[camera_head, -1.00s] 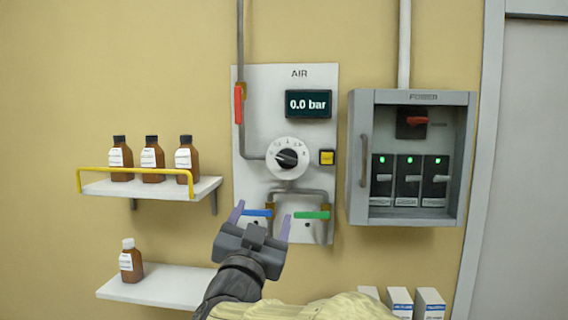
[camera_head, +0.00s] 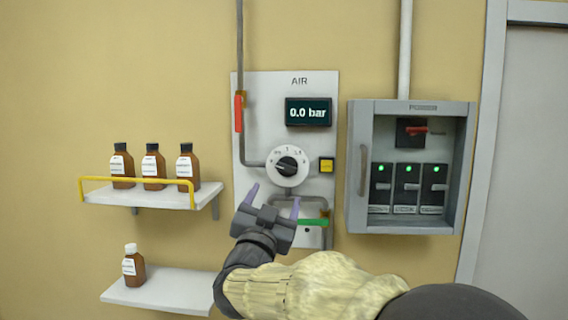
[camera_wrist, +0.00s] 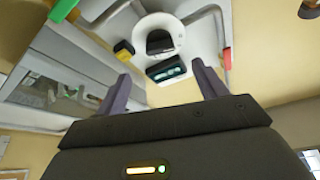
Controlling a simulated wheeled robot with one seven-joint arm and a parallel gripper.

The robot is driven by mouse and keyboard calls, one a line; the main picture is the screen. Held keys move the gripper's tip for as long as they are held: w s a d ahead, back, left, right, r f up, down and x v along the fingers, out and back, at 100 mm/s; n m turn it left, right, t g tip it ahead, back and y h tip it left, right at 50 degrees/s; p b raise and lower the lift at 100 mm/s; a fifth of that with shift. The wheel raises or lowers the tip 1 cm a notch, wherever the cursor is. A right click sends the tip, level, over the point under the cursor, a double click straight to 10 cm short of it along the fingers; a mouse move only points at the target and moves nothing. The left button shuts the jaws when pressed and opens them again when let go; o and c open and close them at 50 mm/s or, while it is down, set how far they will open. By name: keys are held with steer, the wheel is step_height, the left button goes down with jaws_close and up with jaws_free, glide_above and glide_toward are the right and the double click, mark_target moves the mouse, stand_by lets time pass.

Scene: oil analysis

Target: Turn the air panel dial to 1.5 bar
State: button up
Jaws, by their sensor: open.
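The air panel (camera_head: 257,139) is a light grey plate on the wall. Its display (camera_head: 309,112) reads 0.0 bar. The dial (camera_head: 287,166) is a white disc with a dark knob in the panel's middle; it also shows in the wrist view (camera_wrist: 159,42), along with the display (camera_wrist: 166,70). My gripper (camera_head: 272,197) is open and empty, just below the dial in the head view, with its two purple fingers apart and pointing up. No contact with the dial is visible. In the wrist view my gripper (camera_wrist: 163,86) shows its fingers on either side, with the dial beyond.
A red valve handle (camera_head: 238,113) is at the panel's upper left and a green handle (camera_head: 312,222) at its lower right. A yellow button (camera_head: 326,165) sits right of the dial. A grey fuse box (camera_head: 355,204) stands right. Shelves with brown bottles (camera_head: 122,166) are left.

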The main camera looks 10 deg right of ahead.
mark_target(285, 171)
steer(key=p+x, duration=0.5)
steer(key=x, duration=0.5)
steer(key=shift+w+d+p, duration=0.1)
steer(key=shift+p, duration=0.25)
steer(key=c, duration=1)
